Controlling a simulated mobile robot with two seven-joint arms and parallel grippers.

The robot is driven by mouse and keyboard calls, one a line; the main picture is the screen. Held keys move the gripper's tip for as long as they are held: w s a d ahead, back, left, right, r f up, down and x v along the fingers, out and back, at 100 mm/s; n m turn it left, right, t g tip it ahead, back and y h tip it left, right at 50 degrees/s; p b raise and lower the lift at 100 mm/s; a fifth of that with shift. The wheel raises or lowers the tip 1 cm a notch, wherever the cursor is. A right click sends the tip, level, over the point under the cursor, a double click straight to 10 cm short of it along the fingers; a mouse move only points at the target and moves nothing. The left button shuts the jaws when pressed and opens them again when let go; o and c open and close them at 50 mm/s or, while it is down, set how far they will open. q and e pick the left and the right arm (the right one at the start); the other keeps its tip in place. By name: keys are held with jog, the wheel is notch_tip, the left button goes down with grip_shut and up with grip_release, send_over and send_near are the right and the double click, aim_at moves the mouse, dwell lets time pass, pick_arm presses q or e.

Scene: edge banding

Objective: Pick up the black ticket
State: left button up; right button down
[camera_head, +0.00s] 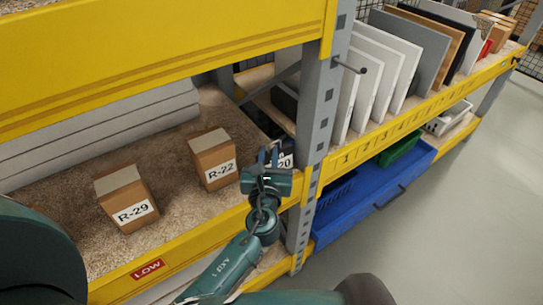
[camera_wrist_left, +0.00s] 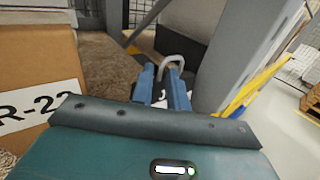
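I cannot make out a black ticket for certain in either view. My left gripper (camera_head: 268,156) is at the shelf's front edge, beside the grey post. Its two blue fingers are apart, also in the left wrist view (camera_wrist_left: 162,82). A white label ending in "20" (camera_head: 286,161) shows just right of the fingers; the gripper hides the rest. A bent grey hook or loop (camera_wrist_left: 172,59) shows at the fingertips in the wrist view. I cannot tell whether the fingers touch it. My right gripper is not in view.
Carton R-22 (camera_head: 211,161) stands left of the gripper, and carton R-29 (camera_head: 126,200) farther left. The grey post (camera_head: 318,110) is close on the right and carries a hook (camera_head: 349,66). Upright panels (camera_head: 395,65) fill the right rack. A blue bin (camera_head: 355,205) sits below.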

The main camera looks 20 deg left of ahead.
pick_arm(q)
grip_shut()
jog(key=shift+s+r, duration=0.1)
dwell(0.6)
notch_tip(320, 180, up, 7)
jog(key=p, duration=0.3)
jog(key=s+a+b, duration=0.1)
jog(key=s+a, duration=0.3)
jog(key=s, duration=0.5)
jog(key=s+a+b, duration=0.1)
jog(key=s+a, duration=0.4)
jog(key=s, duration=0.3)
jog(key=shift+s, duration=0.4)
